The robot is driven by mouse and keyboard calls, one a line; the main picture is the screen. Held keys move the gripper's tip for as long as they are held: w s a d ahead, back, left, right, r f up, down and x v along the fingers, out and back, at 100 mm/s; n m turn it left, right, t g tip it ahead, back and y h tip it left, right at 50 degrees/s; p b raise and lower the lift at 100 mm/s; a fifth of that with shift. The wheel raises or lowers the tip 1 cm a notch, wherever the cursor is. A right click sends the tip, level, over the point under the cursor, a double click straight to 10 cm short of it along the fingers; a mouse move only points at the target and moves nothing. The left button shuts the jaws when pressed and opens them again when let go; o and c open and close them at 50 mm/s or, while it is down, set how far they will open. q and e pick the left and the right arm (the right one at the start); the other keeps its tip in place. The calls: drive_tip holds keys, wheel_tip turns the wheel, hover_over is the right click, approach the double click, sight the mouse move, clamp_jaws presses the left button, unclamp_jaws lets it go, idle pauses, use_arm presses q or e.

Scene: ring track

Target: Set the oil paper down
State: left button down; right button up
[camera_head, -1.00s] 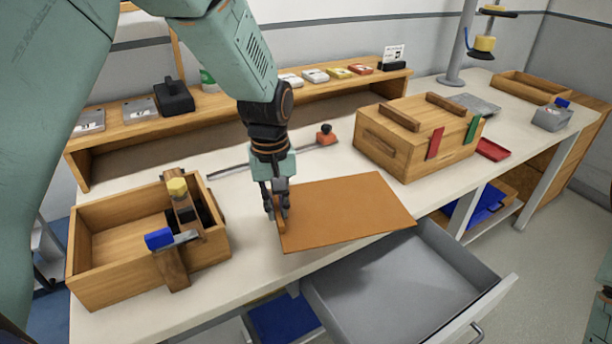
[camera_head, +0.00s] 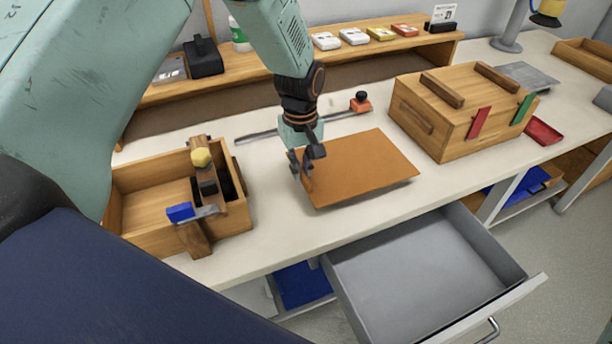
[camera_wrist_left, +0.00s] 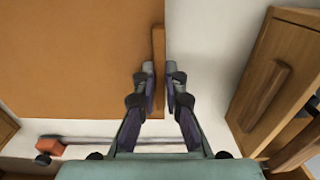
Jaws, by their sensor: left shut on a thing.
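The oil paper is a flat orange-brown sheet (camera_head: 365,165) with a thin wooden strip along its left edge, over the white bench top. A shadow shows along its front and right edges; I cannot tell whether it fully touches the bench. My left gripper (camera_head: 304,168) is shut on the strip at the sheet's left edge. In the left wrist view, the gripper (camera_wrist_left: 160,78) has a finger on each side of the strip, and the sheet (camera_wrist_left: 70,60) spreads to the left. My right gripper is not in view.
An open wooden box (camera_head: 150,235) with tools on its rim stands to the left. A lidded wooden box (camera_head: 440,125) stands to the right. A thin rod with a red block (camera_head: 360,103) lies behind the sheet. An open grey drawer (camera_head: 425,275) juts out in front.

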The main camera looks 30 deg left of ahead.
sight(296, 191)
use_arm(q)
drive_tip(key=shift+s+a+f, duration=0.1)
drive_tip(key=shift+a+f, duration=0.15)
drive_tip(key=shift+f, duration=0.05)
drive_tip(key=f, duration=0.2)
drive_tip(key=s, duration=0.1)
drive_tip(key=shift+a+f, duration=0.35)
drive_tip(key=shift+f, duration=0.05)
drive_tip(key=shift+w+d+f, duration=0.15)
drive_tip(key=shift+w+d, duration=0.25)
drive_tip(key=shift+w, duration=0.1)
drive_tip(key=c, duration=1.8)
unclamp_jaws()
drive_tip(key=o, duration=0.4)
drive_tip(key=shift+s+a, duration=0.35)
drive_tip(key=shift+a, duration=0.05)
drive_tip(key=shift+w+d, duration=0.25)
drive_tip(key=shift+d, duration=0.1)
drive_tip(key=shift+w, duration=0.1)
wheel_tip(296, 191, up, 11)
drive_tip(key=shift+f+p, duration=0.15)
drive_tip(key=shift+p, duration=0.15)
drive_tip(key=shift+s+a+r, duration=0.2)
drive_tip(key=shift+s+r, duration=0.05)
drive_tip(key=shift+r, duration=0.5)
drive_tip(key=shift+d, duration=0.1)
